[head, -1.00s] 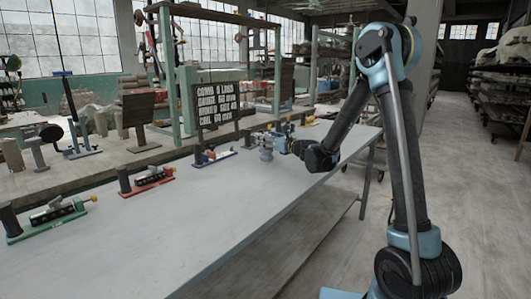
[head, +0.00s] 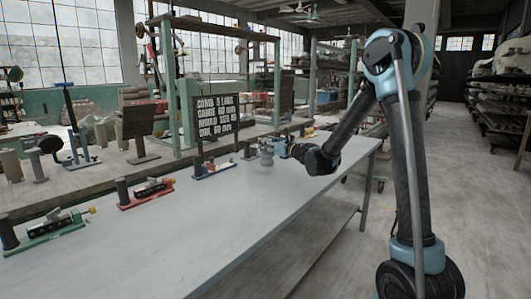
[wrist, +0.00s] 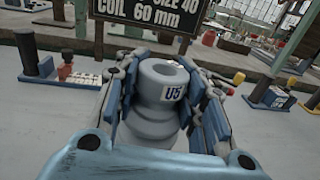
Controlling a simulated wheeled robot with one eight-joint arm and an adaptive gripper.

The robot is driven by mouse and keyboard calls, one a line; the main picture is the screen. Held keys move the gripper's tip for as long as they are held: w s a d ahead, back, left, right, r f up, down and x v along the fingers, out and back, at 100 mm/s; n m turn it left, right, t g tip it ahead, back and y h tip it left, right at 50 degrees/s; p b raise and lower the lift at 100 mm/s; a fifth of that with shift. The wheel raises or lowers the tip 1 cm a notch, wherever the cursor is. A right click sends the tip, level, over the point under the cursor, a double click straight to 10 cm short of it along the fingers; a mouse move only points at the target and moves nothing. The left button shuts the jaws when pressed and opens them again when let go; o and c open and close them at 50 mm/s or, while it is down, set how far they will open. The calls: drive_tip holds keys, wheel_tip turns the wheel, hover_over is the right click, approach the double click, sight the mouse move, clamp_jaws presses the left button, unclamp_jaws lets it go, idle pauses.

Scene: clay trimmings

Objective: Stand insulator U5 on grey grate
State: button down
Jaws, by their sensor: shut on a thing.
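Insulator U5 (wrist: 150,118) is a grey, ribbed, hollow-topped piece with a white "U5" label, upright in the wrist view. My gripper (wrist: 162,88) is shut on it, with blue-padded fingers on both sides. In the head view, the insulator (head: 266,156) shows small at the end of my arm, over the far part of the long grey table (head: 215,225). I cannot tell whether its base touches the table. My gripper (head: 281,147) comes at it from the right. I cannot make out a grey grate in either view.
Green (head: 45,233), red (head: 147,194) and blue (head: 213,170) fixtures with dark posts line the table's left edge. A dark lettered sign (head: 216,117) stands behind. The table's near middle is clear. Floor (head: 335,240) lies open to the right.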

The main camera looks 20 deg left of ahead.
wheel_tip(320, 180, up, 7)
drive_tip(key=shift+f, duration=0.2)
idle(0.3)
